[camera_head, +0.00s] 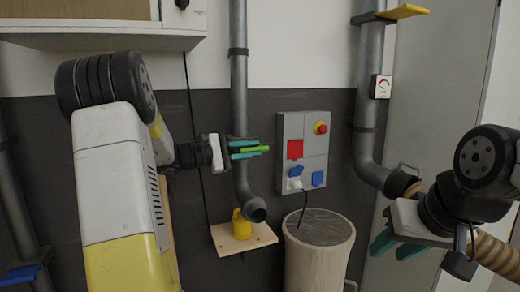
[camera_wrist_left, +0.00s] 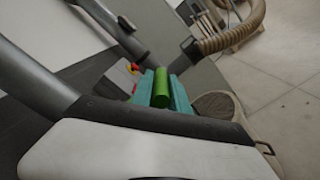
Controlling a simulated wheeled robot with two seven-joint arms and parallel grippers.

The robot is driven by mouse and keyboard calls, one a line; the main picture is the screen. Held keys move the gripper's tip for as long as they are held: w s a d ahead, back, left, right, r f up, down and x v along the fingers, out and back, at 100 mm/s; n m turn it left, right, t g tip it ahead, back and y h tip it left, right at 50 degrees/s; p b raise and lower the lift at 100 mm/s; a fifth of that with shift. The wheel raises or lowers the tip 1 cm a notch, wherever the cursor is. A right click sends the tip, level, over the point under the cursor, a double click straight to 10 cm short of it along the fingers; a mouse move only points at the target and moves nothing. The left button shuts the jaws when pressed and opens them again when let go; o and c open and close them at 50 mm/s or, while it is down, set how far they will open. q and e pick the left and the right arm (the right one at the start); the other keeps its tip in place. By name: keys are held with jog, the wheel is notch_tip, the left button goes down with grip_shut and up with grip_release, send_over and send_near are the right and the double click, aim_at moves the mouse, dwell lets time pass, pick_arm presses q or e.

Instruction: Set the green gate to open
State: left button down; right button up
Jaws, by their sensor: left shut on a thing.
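The green gate (camera_head: 257,149) shows as a bright green handle beside the middle grey vertical pipe. My left gripper (camera_head: 250,148) is shut on it, with one teal finger above and one below the green part. In the left wrist view the green handle (camera_wrist_left: 161,88) lies between the teal fingers (camera_wrist_left: 162,92). The gate's body at the pipe is mostly hidden behind the gripper. My right gripper (camera_head: 396,246) is at the lower right, empty, with its teal fingers apart and far from the gate.
A yellow gate (camera_head: 404,12) sits high on the right pipe (camera_head: 367,110). An electrical panel (camera_head: 303,150) with a red button is on the wall right of the gate. A cabinet (camera_head: 90,37) overhangs the upper left.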

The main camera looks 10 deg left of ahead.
pick_arm(q)
jog(key=shift+s+d+f, duration=0.2)
jog(key=shift+s, duration=0.1)
jog(key=c, duration=1.3)
grip_release()
jog(key=shift+r, duration=0.1)
jog(key=shift+a, duration=0.1)
jog(key=v, duration=0.7)
jog(key=shift+s+a, duration=0.25)
